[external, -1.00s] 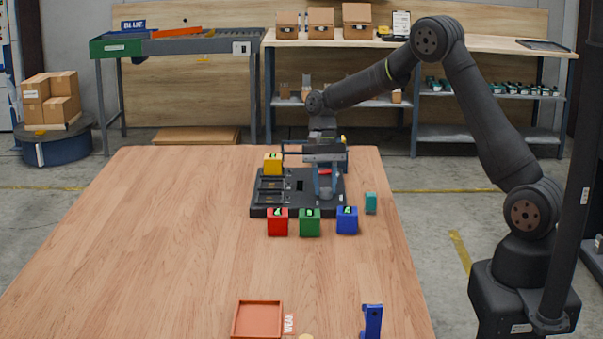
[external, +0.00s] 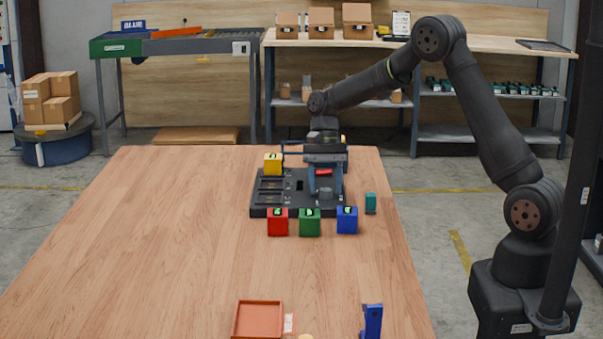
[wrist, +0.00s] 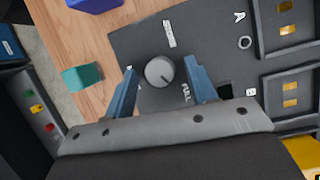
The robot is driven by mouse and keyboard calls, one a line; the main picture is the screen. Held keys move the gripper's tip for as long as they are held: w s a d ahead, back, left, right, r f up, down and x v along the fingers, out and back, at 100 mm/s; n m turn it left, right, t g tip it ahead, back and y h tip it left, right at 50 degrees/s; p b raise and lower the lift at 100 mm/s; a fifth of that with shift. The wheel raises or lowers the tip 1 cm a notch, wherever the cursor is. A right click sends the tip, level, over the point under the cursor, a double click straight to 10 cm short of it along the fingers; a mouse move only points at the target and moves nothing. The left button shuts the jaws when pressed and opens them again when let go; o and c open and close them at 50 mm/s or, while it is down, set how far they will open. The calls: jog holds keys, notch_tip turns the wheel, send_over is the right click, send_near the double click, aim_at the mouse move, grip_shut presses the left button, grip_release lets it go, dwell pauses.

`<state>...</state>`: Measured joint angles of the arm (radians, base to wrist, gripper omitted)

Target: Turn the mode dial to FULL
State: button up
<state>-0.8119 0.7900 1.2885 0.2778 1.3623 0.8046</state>
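The mode dial (wrist: 160,72) is a round light-grey knob on the dark panel (wrist: 205,30). It sits between the two blue fingers of my gripper (wrist: 160,76) in the wrist view, with a gap on each side. Its small dark mark appears to point to the lower right, roughly toward the printed word FULL (wrist: 186,92); the exact angle is hard to tell. Another white label (wrist: 169,33) lies above the dial, too blurred to read. In the external view my gripper (external: 325,188) is open, pointing down over the right part of the panel (external: 262,211).
Red (external: 278,224), green (external: 310,224) and blue (external: 347,221) cubes stand along the panel's front. A yellow cube (external: 272,164) is at its back left. A teal block (external: 370,203) stands to the right. The table's left side is clear.

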jog(key=v, duration=1.7)
jog(key=shift+r, duration=0.25)
jog(key=x, duration=1.7)
jog(key=shift+f, duration=0.25)
